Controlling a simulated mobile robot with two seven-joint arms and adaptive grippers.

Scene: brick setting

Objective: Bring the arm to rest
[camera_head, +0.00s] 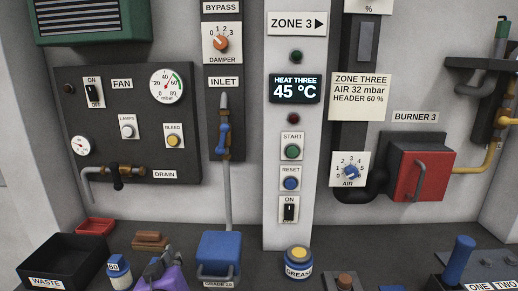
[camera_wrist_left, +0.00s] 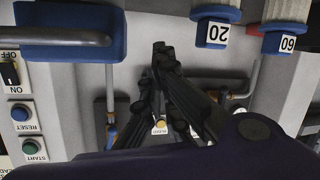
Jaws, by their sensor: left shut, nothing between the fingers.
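My left gripper (camera_head: 162,262) shows at the bottom of the head view, a purple body with dark fingers low in front of the panels. In the left wrist view, its dark fingers (camera_wrist_left: 162,58) are closed together with nothing between them. The fingers appear apart from the things around them. My right gripper is in neither view.
A blue box (camera_head: 220,250) with a handle stands right of the gripper. A blue-and-white container (camera_head: 119,269) and a black WASTE bin (camera_head: 62,262) are to its left. A GREASE tin (camera_head: 298,262) stands further right. The fan panel (camera_head: 125,125) rises behind.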

